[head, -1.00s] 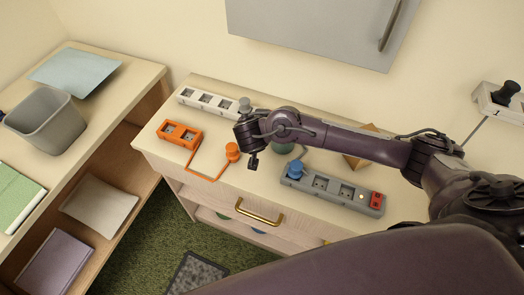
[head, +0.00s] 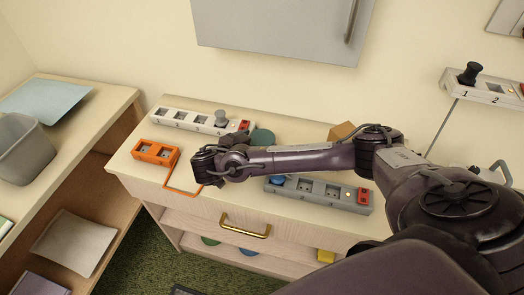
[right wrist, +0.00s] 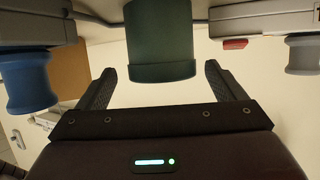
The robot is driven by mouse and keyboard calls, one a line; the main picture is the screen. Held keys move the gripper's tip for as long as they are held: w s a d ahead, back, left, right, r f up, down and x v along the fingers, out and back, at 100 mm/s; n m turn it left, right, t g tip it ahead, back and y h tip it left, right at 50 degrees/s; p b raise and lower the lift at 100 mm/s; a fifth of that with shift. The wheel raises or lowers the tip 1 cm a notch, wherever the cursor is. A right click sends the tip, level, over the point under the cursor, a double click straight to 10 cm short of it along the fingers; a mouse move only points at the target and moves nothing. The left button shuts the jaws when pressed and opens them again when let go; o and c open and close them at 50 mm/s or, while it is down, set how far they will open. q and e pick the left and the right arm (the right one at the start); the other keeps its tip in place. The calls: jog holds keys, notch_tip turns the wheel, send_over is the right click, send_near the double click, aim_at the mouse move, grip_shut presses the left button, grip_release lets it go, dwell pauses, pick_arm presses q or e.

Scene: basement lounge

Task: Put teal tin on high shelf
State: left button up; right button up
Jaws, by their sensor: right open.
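The teal tin (head: 262,137) stands on the pale dresser top, partly hidden behind my right forearm in the head view. In the right wrist view the tin (right wrist: 160,45) lies centred ahead, between the lines of the two fingers. My right gripper (head: 206,165) is open over the dresser near the orange socket block. In the right wrist view the open jaws (right wrist: 158,72) hold nothing, and whether they reach around the tin is hard to tell. My left gripper is not in view. I cannot tell which surface is the high shelf.
A white power strip (head: 190,119), an orange socket block (head: 155,151) and a grey power strip (head: 330,193) surround the tin. A tan box (head: 341,131) stands behind my arm. A grey wall cabinet (head: 275,25) hangs above. A shelf unit (head: 118,97) with a grey bin (head: 22,150) is left.

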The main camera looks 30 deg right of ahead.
aim_at(263, 138)
jog(key=shift+w+d+f+b, duration=0.25)
jog(key=shift+d+f+b, duration=0.3)
jog(key=shift+b, duration=0.7)
jog(key=shift+w+d+f+b, duration=0.25)
jog(key=shift+d+f+b, duration=0.25)
jog(key=shift+b, duration=0.7)
jog(key=shift+w+d+r+p, duration=0.15)
jog(key=shift+d+p, duration=0.15)
jog(key=shift+d, duration=0.15)
jog(key=shift+w+d+p, duration=0.15)
jog(key=shift+d+p, duration=0.1)
jog(key=shift+d, duration=0.4)
jog(key=shift+f, duration=0.2)
jog(key=shift+c, duration=0.2)
jog(key=c, duration=1.2)
jog(key=shift+r, duration=0.1)
jog(key=shift+c, duration=0.2)
jog(key=shift+r, duration=0.4)
notch_tip(263, 138, up, 5)
jog(key=shift+w+r+p, duration=0.1)
jog(key=shift+p, duration=0.45)
notch_tip(263, 138, up, 14)
jog(key=p, duration=1.3)
jog(key=shift+p, duration=0.4)
